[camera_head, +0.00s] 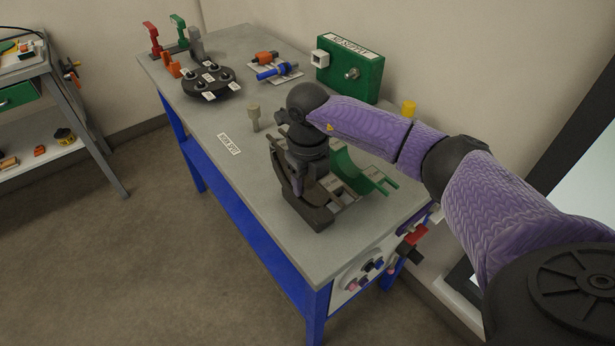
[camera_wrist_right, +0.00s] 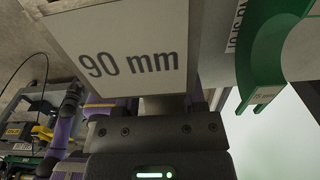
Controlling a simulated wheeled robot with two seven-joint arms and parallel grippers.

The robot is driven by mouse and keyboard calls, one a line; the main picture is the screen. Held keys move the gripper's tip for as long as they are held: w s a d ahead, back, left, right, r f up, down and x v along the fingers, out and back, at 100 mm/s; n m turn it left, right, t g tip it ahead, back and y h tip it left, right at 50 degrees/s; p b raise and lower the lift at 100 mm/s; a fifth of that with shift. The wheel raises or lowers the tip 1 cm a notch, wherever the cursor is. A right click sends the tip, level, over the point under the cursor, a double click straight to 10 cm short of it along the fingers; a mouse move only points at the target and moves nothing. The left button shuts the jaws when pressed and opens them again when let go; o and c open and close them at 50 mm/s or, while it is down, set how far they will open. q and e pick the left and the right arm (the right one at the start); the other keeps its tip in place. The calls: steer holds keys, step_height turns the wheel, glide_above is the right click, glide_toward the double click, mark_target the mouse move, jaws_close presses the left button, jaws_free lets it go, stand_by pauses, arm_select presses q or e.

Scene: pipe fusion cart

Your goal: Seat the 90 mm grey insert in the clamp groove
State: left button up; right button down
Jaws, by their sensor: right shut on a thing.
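The grey insert shows large in the right wrist view as a pale plate marked "90 mm" (camera_wrist_right: 130,62), right in front of the gripper body. In the head view my right gripper (camera_head: 298,188) points down over the clamp (camera_head: 317,216) near the table's front right part, shut on the insert. The insert is mostly hidden behind the gripper and the dark parts there. I cannot tell whether it touches the groove. A green curved piece (camera_head: 362,172) stands just right of the gripper; it also shows in the right wrist view (camera_wrist_right: 262,50). My left gripper is not in view.
Red and green clamps stand at the far end. The table's left front is clear.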

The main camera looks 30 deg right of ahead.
steer(key=shift+f, duration=0.35)
steer(key=shift+c, duration=0.4)
jaws_free()
steer(key=shift+r, duration=0.1)
step_height(320, 180, up, 10)
steer(key=shift+f+p, duration=0.1)
steer(key=shift+p, duration=0.85)
